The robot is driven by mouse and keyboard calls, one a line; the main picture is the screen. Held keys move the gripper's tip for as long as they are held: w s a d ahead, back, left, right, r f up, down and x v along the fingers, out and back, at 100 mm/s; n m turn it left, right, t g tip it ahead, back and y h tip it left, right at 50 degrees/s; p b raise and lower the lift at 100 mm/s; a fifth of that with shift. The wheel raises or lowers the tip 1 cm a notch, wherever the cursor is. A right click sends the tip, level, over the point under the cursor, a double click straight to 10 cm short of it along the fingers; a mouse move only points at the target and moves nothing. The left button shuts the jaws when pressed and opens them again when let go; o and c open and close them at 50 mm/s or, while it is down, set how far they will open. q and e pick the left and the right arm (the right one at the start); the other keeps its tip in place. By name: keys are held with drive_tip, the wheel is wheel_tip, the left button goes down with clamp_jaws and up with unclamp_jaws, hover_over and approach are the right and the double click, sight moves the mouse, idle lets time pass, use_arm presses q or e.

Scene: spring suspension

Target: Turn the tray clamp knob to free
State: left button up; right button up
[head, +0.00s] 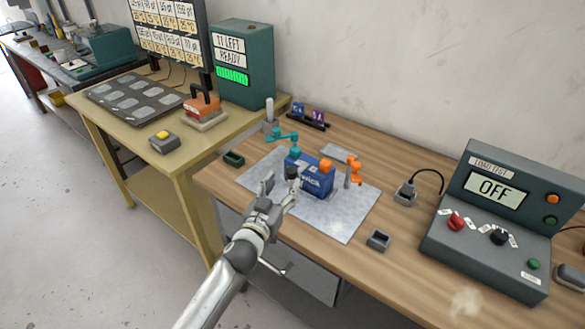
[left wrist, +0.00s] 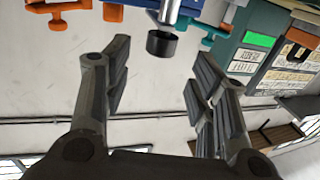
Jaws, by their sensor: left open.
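A blue block (head: 312,178) with white lettering stands on a grey metal plate (head: 345,215) on the wooden bench. A black cylindrical knob (left wrist: 162,43) on a silver shaft shows in the left wrist view, ahead of the fingers and between their lines. An orange clamp (head: 354,170) stands at the block's right and a teal clamp (head: 282,136) at its back left. No label shows which part is the tray clamp knob. My left gripper (head: 280,187) is open in front of the block; its two fingers (left wrist: 160,80) are apart with nothing between them.
A test box (head: 492,187) reading OFF stands at the right, with red and black knobs. Small dark holders (head: 378,239) and (head: 233,158) flank the plate. A yellow table (head: 130,130) with a screen and teal cabinet (head: 244,65) stands at the left.

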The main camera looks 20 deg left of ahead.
sight(289, 175)
use_arm(q)
drive_tip(key=w, duration=0.6)
drive_tip(key=shift+d+f, duration=0.1)
drive_tip(key=shift+d, duration=0.15)
drive_tip(key=shift+w, duration=0.5)
use_arm(e)
drive_tip(key=shift+w+a+r, duration=0.1)
drive_tip(key=shift+w+r, duration=0.05)
drive_tip(key=shift+w, duration=0.4)
drive_tip(key=shift+w+r, duration=0.15)
drive_tip(key=shift+w, duration=0.4)
use_arm(q)
drive_tip(key=shift+c, duration=1.1)
clamp_jaws()
use_arm(e)
drive_tip(key=shift+s, duration=0.45)
